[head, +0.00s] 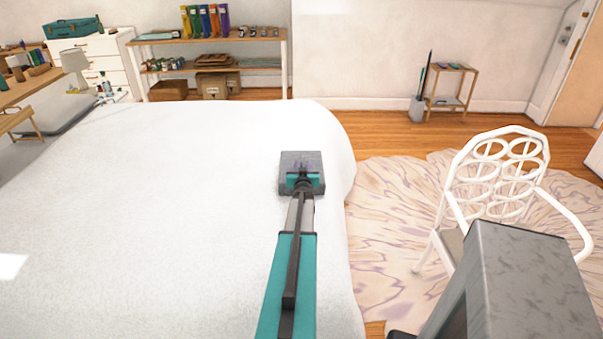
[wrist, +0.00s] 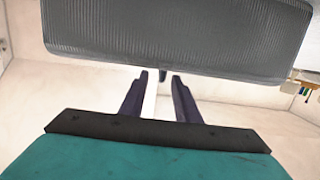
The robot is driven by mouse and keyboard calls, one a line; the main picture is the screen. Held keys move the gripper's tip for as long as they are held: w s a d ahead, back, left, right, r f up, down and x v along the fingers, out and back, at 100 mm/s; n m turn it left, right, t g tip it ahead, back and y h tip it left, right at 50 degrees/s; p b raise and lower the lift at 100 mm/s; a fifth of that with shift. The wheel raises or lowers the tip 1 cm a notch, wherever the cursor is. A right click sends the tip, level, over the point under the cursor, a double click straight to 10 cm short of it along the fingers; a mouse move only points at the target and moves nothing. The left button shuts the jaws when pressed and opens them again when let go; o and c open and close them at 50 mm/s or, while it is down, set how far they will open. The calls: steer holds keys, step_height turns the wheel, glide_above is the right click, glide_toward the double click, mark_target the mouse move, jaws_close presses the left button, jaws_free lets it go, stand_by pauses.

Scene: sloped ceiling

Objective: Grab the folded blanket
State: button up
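A grey folded blanket (head: 289,159) shows as a small block near the right side of the white bed (head: 150,200) in the head view. My gripper (head: 303,163) is over it, with the teal arm reaching away from me and hiding part of it. In the wrist view, which looks upside down, the blanket's ribbed grey side (wrist: 175,35) fills the top. My gripper's two dark fingers (wrist: 160,75) are apart with pale wall showing between them, so it is open and empty. Whether the gripper touches the blanket I cannot tell.
A white chair (head: 495,185) stands on a pale patterned rug (head: 390,220) right of the bed. A wooden shelf (head: 215,67) with coloured binders is behind the bed, and a small side table (head: 450,100) is at the back right. The bed's left part is clear.

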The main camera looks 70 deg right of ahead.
steer(key=shift+r+p+x, duration=0.2)
steer(key=shift+p+x, duration=0.35)
steer(key=shift+x, duration=0.85)
steer(key=shift+p+x, duration=0.35)
steer(key=shift+x, duration=0.8)
steer(key=shift+w, duration=0.15)
jaws_close()
